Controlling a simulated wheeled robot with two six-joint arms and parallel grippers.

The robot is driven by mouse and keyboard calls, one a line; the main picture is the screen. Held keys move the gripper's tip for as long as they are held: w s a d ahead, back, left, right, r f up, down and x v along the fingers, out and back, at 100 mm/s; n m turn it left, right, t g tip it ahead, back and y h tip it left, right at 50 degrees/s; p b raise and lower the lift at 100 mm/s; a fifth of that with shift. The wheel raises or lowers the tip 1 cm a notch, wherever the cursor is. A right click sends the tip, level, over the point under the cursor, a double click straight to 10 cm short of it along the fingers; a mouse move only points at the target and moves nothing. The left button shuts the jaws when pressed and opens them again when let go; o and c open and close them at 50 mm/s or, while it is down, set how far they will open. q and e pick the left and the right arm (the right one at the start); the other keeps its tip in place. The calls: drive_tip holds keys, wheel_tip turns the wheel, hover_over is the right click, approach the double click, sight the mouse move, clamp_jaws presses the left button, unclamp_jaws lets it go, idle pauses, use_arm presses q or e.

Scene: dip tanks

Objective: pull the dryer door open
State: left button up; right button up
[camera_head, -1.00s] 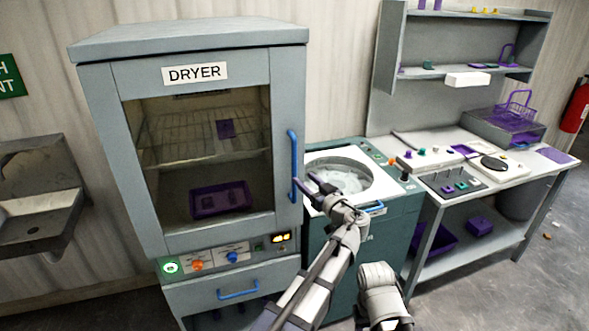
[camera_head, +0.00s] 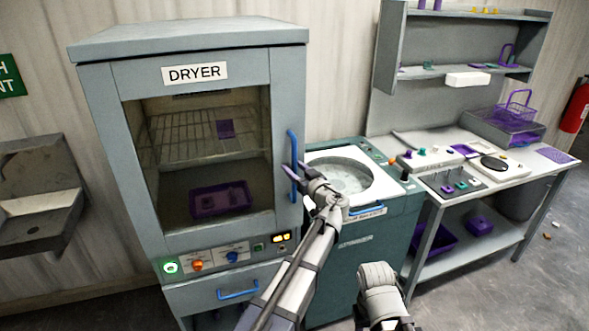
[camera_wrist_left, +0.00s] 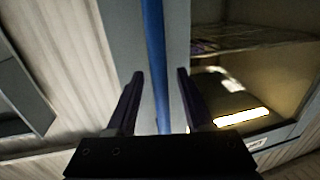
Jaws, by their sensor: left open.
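The grey dryer (camera_head: 190,62) stands at the left in the head view. Its door (camera_head: 285,90), with a glass pane, is shut. The blue vertical door handle (camera_head: 292,143) is on the door's right edge. My left gripper (camera_head: 292,174) is open at the lower half of the handle. In the left wrist view the handle (camera_wrist_left: 156,50) runs between the two open fingers of my left gripper (camera_wrist_left: 159,92). The fingers stand apart on either side of it; contact is not clear. My right gripper is not in view.
A teal round-basin machine (camera_head: 350,178) stands right of the dryer, under my left arm. A workbench (camera_head: 470,185) with shelves is further right. A metal sink (camera_head: 40,195) is at the left.

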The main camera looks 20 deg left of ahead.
use_arm(q)
drive_tip(key=shift+c, duration=0.2)
clamp_jaws()
idle(1.1)
